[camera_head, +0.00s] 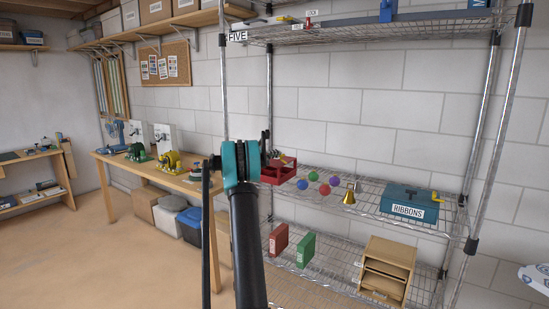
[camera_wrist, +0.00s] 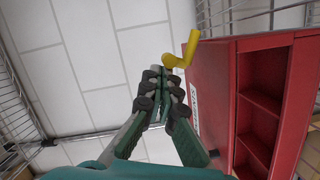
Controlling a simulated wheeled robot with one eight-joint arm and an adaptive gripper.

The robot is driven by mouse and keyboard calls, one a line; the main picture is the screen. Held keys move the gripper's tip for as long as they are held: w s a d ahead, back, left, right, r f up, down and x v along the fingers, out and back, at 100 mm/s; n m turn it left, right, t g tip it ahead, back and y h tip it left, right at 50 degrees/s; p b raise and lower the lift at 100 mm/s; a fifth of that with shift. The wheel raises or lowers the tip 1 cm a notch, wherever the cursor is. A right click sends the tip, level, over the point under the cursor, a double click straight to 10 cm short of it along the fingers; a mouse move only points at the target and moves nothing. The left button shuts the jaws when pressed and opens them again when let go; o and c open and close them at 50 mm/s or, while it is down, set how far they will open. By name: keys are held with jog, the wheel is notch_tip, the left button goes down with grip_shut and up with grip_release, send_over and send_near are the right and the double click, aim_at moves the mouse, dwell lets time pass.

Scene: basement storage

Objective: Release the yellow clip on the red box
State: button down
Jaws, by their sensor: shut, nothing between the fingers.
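The red box (camera_head: 278,174) sits on the middle wire shelf, partly hidden behind my arm in the head view. In the wrist view the red box (camera_wrist: 212,95) fills the right side, with open compartments facing right. The yellow clip (camera_wrist: 187,49) is a bent yellow piece at the box's upper left edge. My gripper (camera_wrist: 160,82) is shut and empty, its fingertips just below and left of the clip. Whether they touch it I cannot tell. In the head view my gripper (camera_head: 266,146) is mostly hidden by the arm.
Coloured balls (camera_head: 323,190) and a gold bell (camera_head: 349,195) lie right of the red box. A teal box labelled RIBBONS (camera_head: 402,201) stands further right. The wire shelf (camera_wrist: 225,18) runs behind the box. The white block wall (camera_wrist: 70,70) is left of it.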

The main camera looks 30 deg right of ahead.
jog(key=shift+s+d+r+m+t+y, duration=0.15)
jog(key=shift+s+r+m+y, duration=0.1)
jog(key=shift+s+m, duration=0.25)
jog(key=shift+s+d+r+m+t+y, duration=0.15)
jog(key=shift+s+r+m, duration=0.1)
jog(key=shift+m, duration=0.45)
jog(key=shift+s+d+r, duration=0.1)
jog(key=shift+s+r, duration=0.1)
jog(key=shift+s, duration=0.15)
